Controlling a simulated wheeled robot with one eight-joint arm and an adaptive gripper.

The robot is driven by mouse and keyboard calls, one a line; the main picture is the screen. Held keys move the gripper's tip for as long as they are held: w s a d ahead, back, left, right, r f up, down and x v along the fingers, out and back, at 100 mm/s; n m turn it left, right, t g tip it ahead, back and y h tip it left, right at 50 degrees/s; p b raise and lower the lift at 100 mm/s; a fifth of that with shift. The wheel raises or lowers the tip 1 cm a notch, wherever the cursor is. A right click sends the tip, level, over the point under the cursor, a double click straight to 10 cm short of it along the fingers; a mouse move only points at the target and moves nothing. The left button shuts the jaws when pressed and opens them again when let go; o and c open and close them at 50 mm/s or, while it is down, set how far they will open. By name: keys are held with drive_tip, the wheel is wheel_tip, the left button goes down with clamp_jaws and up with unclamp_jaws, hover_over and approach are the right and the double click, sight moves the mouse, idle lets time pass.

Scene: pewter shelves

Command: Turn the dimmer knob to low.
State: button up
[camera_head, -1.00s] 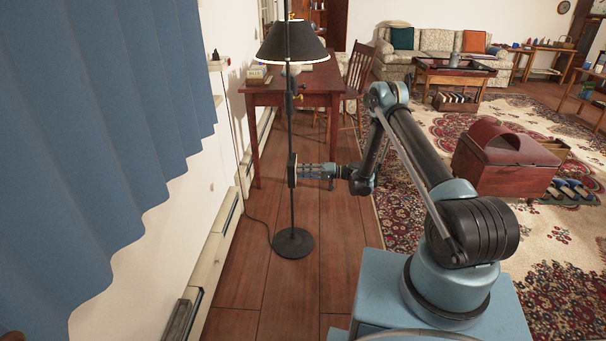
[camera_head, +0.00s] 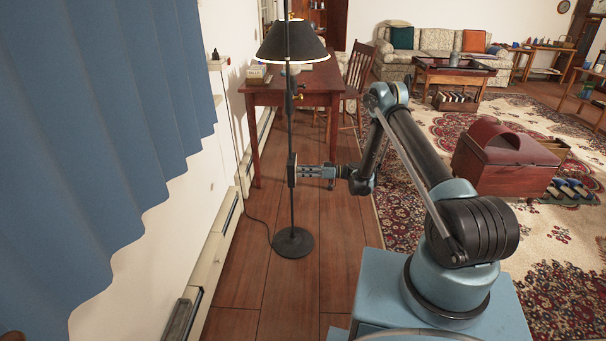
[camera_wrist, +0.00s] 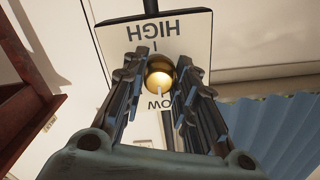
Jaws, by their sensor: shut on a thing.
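The dimmer knob (camera_wrist: 160,76) is a round brass knob on a pale plate (camera_wrist: 195,30), seen in the wrist view. The plate reads HIGH at the top and LOW at the bottom, both upside down in this view. A white mark on the knob's lower side points toward LOW. My gripper (camera_wrist: 160,66) has a finger on each side of the knob and is shut on it. In the head view my gripper (camera_head: 302,171) reaches left to the plate (camera_head: 292,170) on the pole of a black floor lamp (camera_head: 291,42). The knob itself is hidden there.
The lamp's round base (camera_head: 293,243) stands on the wooden floor. A red-brown desk (camera_head: 310,85) and a chair (camera_head: 357,75) stand behind the lamp. A baseboard heater (camera_head: 215,250) and blue curtain (camera_head: 110,110) are at left. A red wooden box (camera_head: 503,165) is at right.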

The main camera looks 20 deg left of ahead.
drive_tip(key=shift+f+n, duration=0.1)
drive_tip(key=shift+n, duration=0.5)
drive_tip(key=o, duration=1)
drive_tip(key=shift+o, duration=0.2)
drive_tip(key=v, duration=1.2)
